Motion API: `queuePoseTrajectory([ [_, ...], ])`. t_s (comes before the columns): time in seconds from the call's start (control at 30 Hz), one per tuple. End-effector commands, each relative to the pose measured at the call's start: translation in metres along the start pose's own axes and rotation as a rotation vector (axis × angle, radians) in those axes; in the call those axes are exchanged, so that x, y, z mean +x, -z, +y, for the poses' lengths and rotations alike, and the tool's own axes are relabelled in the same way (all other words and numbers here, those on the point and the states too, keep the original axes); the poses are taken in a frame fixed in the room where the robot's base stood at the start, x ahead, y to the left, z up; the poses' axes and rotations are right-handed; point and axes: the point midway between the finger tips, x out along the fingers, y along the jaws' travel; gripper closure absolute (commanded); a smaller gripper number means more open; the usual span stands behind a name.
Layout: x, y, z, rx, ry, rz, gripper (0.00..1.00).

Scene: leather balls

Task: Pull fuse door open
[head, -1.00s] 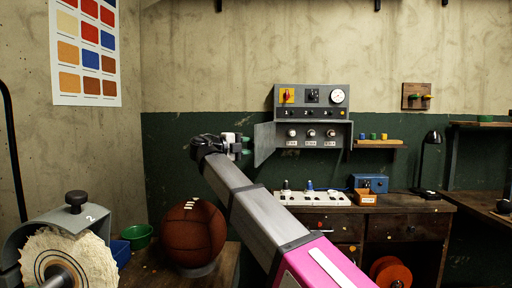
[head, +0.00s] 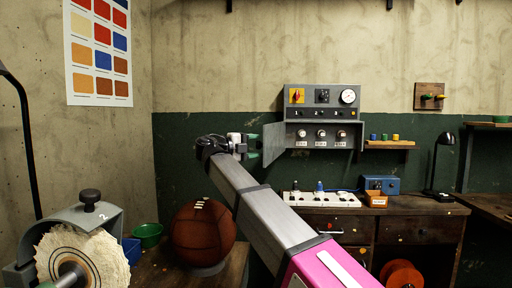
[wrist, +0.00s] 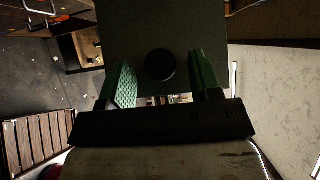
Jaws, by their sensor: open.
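The grey fuse box (head: 320,131) hangs on the back wall. Its fuse door (head: 273,143) stands swung out at the left side of the lower compartment, so the fuses (head: 320,134) inside show. In the wrist view, a dark flat panel that looks like the fuse door (wrist: 125,35) fills the upper middle, with a round black knob (wrist: 160,65) on it. My gripper (wrist: 165,85) is open, with one green finger on each side of the knob and gaps beside it. In the head view my gripper (head: 250,148) is just left of the door; the knob is hidden there.
A workbench (head: 410,212) under the box carries a white socket strip (head: 320,200), a blue box (head: 380,184) and a black lamp (head: 440,165). A brown leather ball (head: 203,232) and a buffing wheel (head: 80,260) stand at lower left.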

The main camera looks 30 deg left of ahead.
Motion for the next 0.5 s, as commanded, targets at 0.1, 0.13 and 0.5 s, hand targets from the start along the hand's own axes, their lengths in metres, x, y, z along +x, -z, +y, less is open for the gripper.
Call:
queuePoseTrajectory([
  [0.1,-0.022,-0.001,0.0,0.0,0.0,-0.002,0.42],
  [0.13,-0.027,-0.001,0.0,0.0,0.0,-0.003,0.42],
  [0.5,-0.087,-0.001,0.0,0.0,0.0,-0.001,0.42],
])
